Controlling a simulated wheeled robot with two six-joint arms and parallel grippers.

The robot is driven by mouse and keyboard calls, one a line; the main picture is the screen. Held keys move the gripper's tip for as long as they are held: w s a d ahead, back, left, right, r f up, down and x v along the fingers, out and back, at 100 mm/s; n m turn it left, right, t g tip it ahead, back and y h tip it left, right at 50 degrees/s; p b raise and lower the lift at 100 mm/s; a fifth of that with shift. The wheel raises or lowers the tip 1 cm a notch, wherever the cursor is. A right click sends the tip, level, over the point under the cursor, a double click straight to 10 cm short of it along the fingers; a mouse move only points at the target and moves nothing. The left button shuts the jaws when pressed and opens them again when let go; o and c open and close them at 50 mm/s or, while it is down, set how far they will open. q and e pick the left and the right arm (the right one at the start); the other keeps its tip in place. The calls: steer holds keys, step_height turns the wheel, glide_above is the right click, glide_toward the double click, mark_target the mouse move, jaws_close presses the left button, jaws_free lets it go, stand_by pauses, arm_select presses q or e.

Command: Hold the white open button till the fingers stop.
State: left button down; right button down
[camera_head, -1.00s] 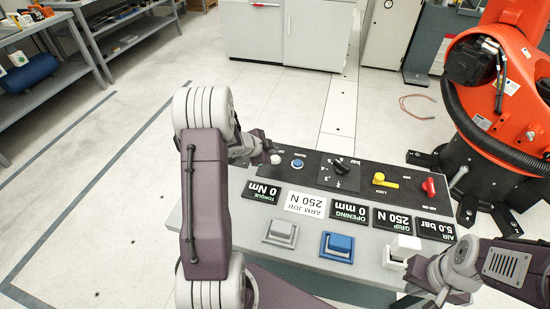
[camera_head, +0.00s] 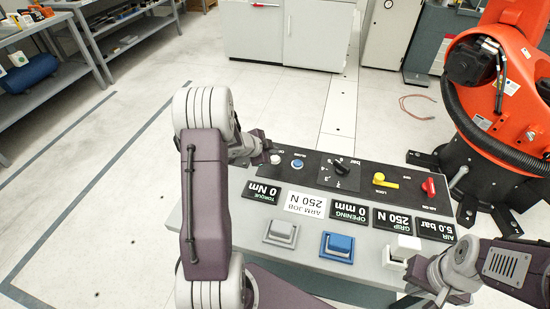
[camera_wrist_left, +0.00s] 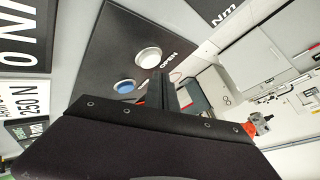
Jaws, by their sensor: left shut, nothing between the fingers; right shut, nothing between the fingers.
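The white open button (camera_head: 276,159) is a round cap at the left end of the black control panel. In the left wrist view the white button (camera_wrist_left: 149,57) sits beside the word OPEN. My left gripper (camera_head: 264,150) is shut and empty right at this button; its shut fingertips (camera_wrist_left: 160,78) show just beside the cap in the wrist view. I cannot tell whether they touch it. The opening display (camera_head: 349,211) reads 0 mm. My right gripper (camera_head: 410,293) is low at the right, near the console's front edge, partly hidden.
A blue button (camera_head: 297,164) is beside the white one. A black knob (camera_head: 341,167), yellow lever (camera_head: 385,182) and red switch (camera_head: 429,186) are further right. An orange robot arm (camera_head: 520,90) stands behind right.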

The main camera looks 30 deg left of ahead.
mark_target(273, 159)
arm_select(q)
steer(key=shift+f, duration=0.15)
steer(key=shift+f, duration=0.25)
steer(key=shift+f+b, duration=0.55)
steer(key=shift+b, duration=0.05)
stand_by(0.8)
steer(key=shift+r, duration=0.1)
stand_by(1.8)
steer(key=shift+r+p, duration=0.85)
steer(key=shift+p, duration=0.25)
step_height(273, 159, up, 5)
steer(key=p, duration=0.5)
steer(key=shift+r+p, duration=0.15)
steer(key=shift+p, duration=0.15)
